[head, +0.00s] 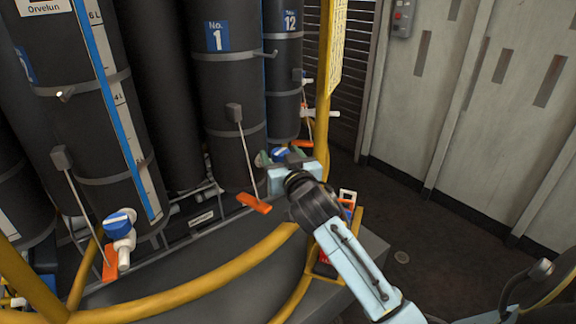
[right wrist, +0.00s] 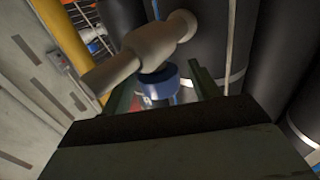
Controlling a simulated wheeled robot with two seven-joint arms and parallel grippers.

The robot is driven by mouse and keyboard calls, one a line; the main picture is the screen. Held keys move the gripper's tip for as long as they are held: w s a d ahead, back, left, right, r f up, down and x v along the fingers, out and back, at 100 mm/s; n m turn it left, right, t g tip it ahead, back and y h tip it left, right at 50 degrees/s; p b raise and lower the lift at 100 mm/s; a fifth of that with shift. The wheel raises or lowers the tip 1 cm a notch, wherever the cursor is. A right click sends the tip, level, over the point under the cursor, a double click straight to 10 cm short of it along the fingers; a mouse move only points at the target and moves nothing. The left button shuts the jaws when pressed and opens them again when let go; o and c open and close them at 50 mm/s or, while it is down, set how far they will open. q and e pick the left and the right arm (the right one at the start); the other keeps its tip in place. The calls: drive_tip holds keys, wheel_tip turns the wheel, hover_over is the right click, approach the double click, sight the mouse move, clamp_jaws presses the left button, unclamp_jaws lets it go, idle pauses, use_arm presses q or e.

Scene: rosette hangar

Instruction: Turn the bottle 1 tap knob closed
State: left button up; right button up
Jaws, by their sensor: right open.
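The bottle marked No. 1 (head: 222,90) is a tall black cylinder with a blue label, left of the top middle in the head view. A blue tap knob (head: 280,154) shows low to its right, partly hidden by my right gripper (head: 279,158). In the right wrist view the blue knob (right wrist: 158,84) sits under a pale tap body (right wrist: 155,47). My right gripper's two fingers (right wrist: 161,86) are open, one on each side of the knob, with a gap visible at both sides. I cannot tell how deep the knob sits between them. My left gripper is out of view.
A yellow rail (head: 205,287) curves across the front of the bottles. Another tap with a blue and white knob (head: 120,222) is at the left. An orange handle (head: 254,203) hangs left of my right gripper. Open dark floor (head: 440,240) lies to the right.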

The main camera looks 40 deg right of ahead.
drive_tip(key=v, duration=1.3)
drive_tip(key=shift+a+f, duration=0.1)
